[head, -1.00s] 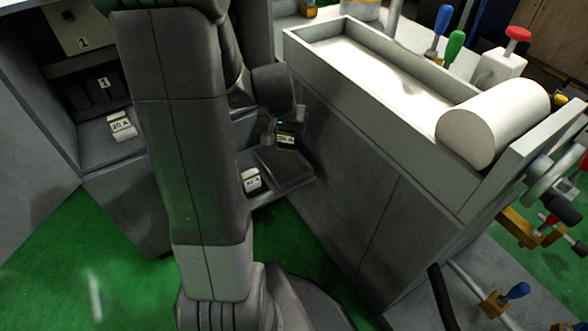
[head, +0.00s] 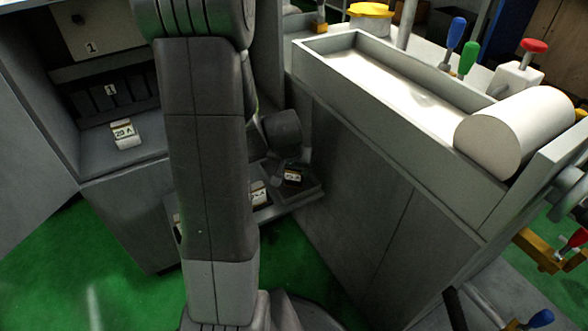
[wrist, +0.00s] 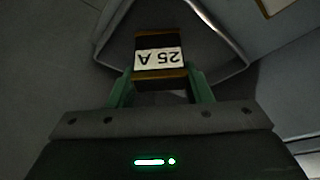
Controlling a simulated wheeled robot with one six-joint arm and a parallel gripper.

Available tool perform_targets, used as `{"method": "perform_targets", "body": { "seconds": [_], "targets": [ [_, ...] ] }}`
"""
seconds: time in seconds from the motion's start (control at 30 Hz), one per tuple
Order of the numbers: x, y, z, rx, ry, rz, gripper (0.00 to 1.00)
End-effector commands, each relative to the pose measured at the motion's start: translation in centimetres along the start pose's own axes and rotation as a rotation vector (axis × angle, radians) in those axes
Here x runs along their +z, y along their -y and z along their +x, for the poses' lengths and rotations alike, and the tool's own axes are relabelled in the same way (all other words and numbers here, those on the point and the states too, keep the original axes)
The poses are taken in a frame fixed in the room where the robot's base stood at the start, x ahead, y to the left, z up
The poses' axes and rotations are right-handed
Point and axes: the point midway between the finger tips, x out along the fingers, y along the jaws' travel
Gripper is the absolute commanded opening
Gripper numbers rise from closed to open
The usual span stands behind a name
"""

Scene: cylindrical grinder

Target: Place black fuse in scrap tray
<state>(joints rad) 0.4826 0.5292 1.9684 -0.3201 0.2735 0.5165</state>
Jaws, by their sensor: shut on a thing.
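My gripper (wrist: 160,78) is shut on the black fuse (wrist: 160,42), with its green fingers on either side. The fuse has a white label reading 25 A, upside down in the wrist view, and yellowish edges. In the head view the fuse (head: 292,177) shows over the dark scrap tray (head: 312,190), low beside the machine. The tray's light rim (wrist: 243,50) surrounds the far end of the fuse in the wrist view. I cannot tell whether the fuse touches the tray floor. My arm hides part of the tray area in the head view.
A white fuse (head: 259,193) lies left of the black one, partly behind my arm. Another white fuse, marked 20 A (head: 124,134), sits on the cabinet ledge (head: 95,155) at left. The grey machine wall (head: 370,165) rises close on the right.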

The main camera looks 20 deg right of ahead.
Motion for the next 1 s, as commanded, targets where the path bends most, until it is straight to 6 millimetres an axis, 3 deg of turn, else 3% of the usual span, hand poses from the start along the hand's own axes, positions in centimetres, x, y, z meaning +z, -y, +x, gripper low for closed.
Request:
{"method": "perform_targets", "body": {
  "seconds": [0.07, 0.1, 0.2, 0.57, 1.0],
  "targets": [
    [0.1, 0.0, 0.4, 0.0, -0.001, 0.0, 0.2],
    [0.1, 0.0, 0.2, 0.0, 0.0, 0.0, 0.53],
    [0.1, 0.0, 0.2, 0.0, 0.0, 0.0, 0.67],
    [-0.1, 0.0, -0.2, 0.0, 0.0, 0.0, 0.67],
    [-0.3, 0.1, -9.0, -0.001, -0.003, -0.001, 0.67]
  ]
}}
